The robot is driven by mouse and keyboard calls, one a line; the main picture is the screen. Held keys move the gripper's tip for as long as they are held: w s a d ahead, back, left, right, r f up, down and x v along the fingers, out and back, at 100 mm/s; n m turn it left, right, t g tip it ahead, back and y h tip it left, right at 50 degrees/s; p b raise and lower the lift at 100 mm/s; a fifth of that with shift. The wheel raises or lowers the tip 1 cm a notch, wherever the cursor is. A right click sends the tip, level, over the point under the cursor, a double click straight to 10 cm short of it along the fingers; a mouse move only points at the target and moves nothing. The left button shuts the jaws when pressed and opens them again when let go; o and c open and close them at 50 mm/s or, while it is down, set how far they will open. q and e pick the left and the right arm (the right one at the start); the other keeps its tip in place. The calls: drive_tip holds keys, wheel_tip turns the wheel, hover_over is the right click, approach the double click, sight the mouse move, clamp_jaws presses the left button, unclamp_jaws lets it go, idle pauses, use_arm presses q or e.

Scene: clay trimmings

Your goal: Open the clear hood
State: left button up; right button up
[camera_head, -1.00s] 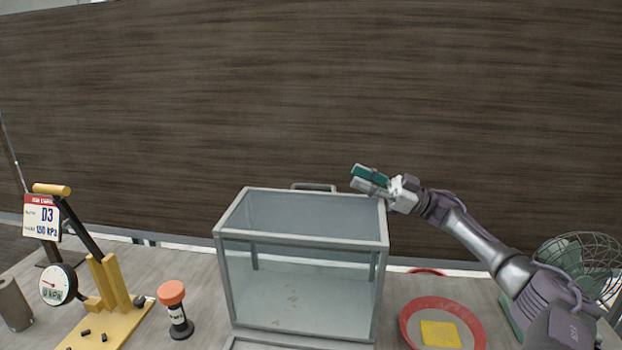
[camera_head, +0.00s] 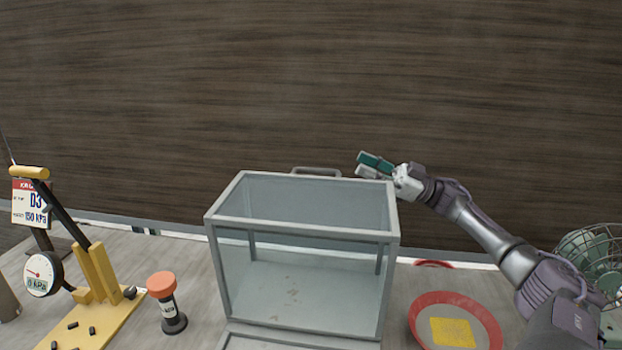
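The clear hood (camera_head: 302,234) is a see-through box with a grey frame, standing upright on the table in the middle of the view. A grey bar handle (camera_head: 316,171) shows at its top back edge. My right gripper (camera_head: 374,166) is above the hood's back right corner, to the right of the handle and apart from it. Its fingers, one with a green face, point left and look empty. Their angle hides how far apart they are. My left gripper is not in view.
A yellow press with a gauge (camera_head: 40,273) and an orange-capped bottle (camera_head: 166,301) stand left of the hood. A red-rimmed dish (camera_head: 417,315) with a yellow piece (camera_head: 452,331) lies right. A wire-cage fan (camera_head: 594,262) stands far right. A dark wood panel (camera_head: 300,80) rises behind.

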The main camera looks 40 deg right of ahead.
drive_tip(key=b, duration=0.6)
approach(311, 170)
drive_tip(key=w+v, duration=0.1)
drive_tip(key=v, duration=0.3)
drive_tip(key=p+x, duration=0.3)
drive_tip(key=x, duration=0.9)
drive_tip(key=shift+a+r, duration=0.1)
drive_tip(key=shift+w+a, duration=0.4)
drive_tip(key=shift+w, duration=0.05)
clamp_jaws()
drive_tip(key=shift+r, duration=0.1)
